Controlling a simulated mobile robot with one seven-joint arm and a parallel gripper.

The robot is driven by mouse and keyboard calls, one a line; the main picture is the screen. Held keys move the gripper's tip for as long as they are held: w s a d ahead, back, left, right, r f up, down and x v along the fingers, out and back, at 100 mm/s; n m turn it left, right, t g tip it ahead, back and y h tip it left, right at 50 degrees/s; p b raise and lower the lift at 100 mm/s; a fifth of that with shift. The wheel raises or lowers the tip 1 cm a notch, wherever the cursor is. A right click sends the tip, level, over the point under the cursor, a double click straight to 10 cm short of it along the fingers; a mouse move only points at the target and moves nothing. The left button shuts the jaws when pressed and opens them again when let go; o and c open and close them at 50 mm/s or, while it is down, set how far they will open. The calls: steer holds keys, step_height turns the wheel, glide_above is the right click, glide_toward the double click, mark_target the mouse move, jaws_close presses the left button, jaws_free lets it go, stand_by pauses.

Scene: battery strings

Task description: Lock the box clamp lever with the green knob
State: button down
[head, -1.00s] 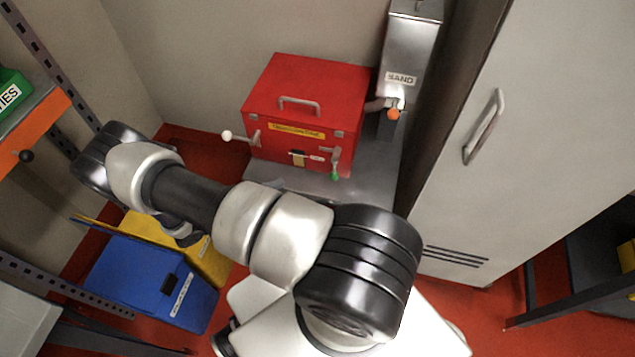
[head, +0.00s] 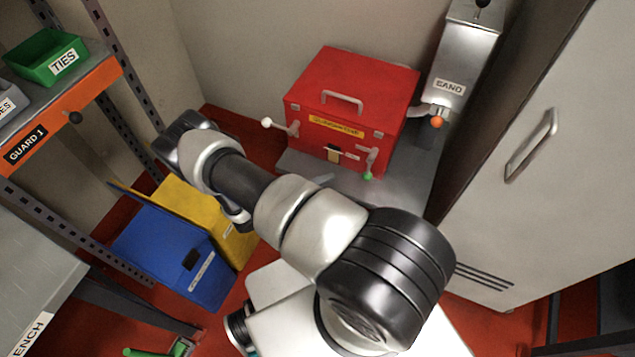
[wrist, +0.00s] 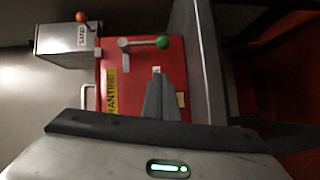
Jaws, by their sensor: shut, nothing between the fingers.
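The red box (head: 345,85) stands on a grey metal stand. Its right clamp lever (head: 373,158) hangs down and ends in a green knob (head: 368,176). A second lever at the box's left side ends in a white knob (head: 267,122). In the wrist view the box lies turned sideways, with the green knob (wrist: 162,42) at the top on its lever (wrist: 138,42). My gripper (wrist: 158,75) is shut and empty in front of the box face, below and apart from the green knob in that picture. My arm hides most of the gripper in the head view.
A metal chute marked SAND (head: 463,60) with an orange knob (head: 437,122) stands right of the box. A grey cabinet (head: 560,190) is at the right. Blue (head: 165,255) and yellow (head: 190,205) bins, a shelf (head: 100,75) and a bench (head: 35,275) are at the left.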

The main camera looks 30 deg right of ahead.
mark_target(368, 170)
steer(key=d, duration=0.4)
steer(key=shift+f, duration=0.2)
steer(key=d, duration=0.1)
steer(key=s+d, duration=0.1)
steer(key=d, duration=0.1)
steer(key=shift+s+f, duration=0.3)
steer(key=shift+s, duration=0.05)
steer(key=shift+s+d+f, duration=0.15)
steer(key=shift+s+d, duration=0.15)
steer(key=shift+d, duration=0.05)
steer(key=shift+f, duration=0.15)
